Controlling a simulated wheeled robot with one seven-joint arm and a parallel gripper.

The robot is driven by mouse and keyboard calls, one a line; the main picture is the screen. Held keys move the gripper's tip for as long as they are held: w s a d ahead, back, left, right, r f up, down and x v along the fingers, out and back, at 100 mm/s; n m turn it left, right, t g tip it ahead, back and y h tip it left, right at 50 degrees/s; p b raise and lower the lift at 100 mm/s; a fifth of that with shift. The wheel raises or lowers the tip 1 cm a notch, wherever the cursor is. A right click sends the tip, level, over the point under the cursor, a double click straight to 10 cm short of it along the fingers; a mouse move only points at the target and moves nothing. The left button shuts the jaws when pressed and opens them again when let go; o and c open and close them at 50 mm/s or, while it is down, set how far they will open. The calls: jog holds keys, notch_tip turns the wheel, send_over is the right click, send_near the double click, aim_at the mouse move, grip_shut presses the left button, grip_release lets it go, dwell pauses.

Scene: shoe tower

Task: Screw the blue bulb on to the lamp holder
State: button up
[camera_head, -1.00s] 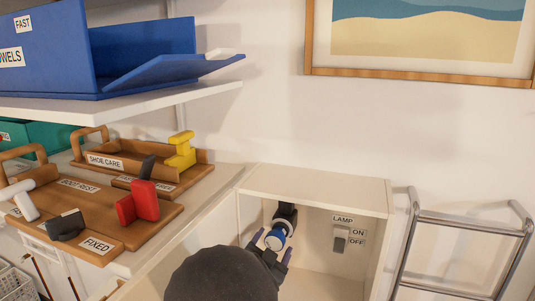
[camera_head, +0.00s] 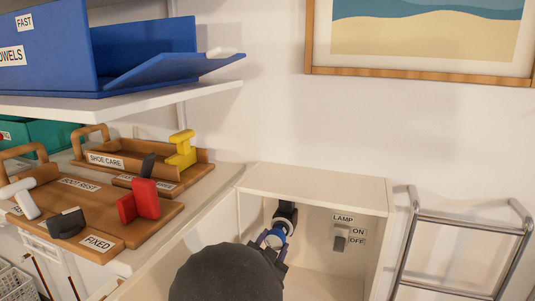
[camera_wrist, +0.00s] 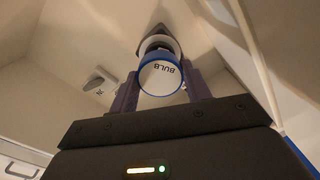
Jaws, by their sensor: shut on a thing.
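The blue bulb (camera_head: 274,239) has a blue ring and a white end. In the wrist view the bulb (camera_wrist: 161,77) shows the word BULB on its end. The dark lamp holder (camera_head: 285,214) is inside the cubby, at the upper end of the bulb; it also shows in the wrist view (camera_wrist: 158,41). The bulb is in line with the holder, but their joint is too small to judge. My gripper (camera_head: 272,244) is shut on the bulb, with one finger on each side, as in the wrist view (camera_wrist: 161,92).
The white cubby (camera_head: 315,187) encloses the lamp on the top and sides. A lamp switch (camera_head: 341,238) marked ON and OFF is on its back wall. A metal rack (camera_head: 470,225) stands at the right. Wooden trays (camera_head: 150,225) with coloured items lie at the left.

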jog(key=o, duration=0.8)
jog(key=shift+w+d, duration=0.1)
jog(key=shift+w, duration=0.05)
jog(key=shift+c, duration=0.2)
jog(key=shift+s+a+f+b, duration=0.15)
jog(key=shift+s+a+b, duration=0.15)
jog(key=shift+s, duration=0.3)
jog(key=b+v, duration=0.5)
jog(key=v, duration=1.1)
jog(key=shift+r, duration=0.2)
jog(key=shift+s, duration=0.1)
jog(key=shift+c, duration=0.4)
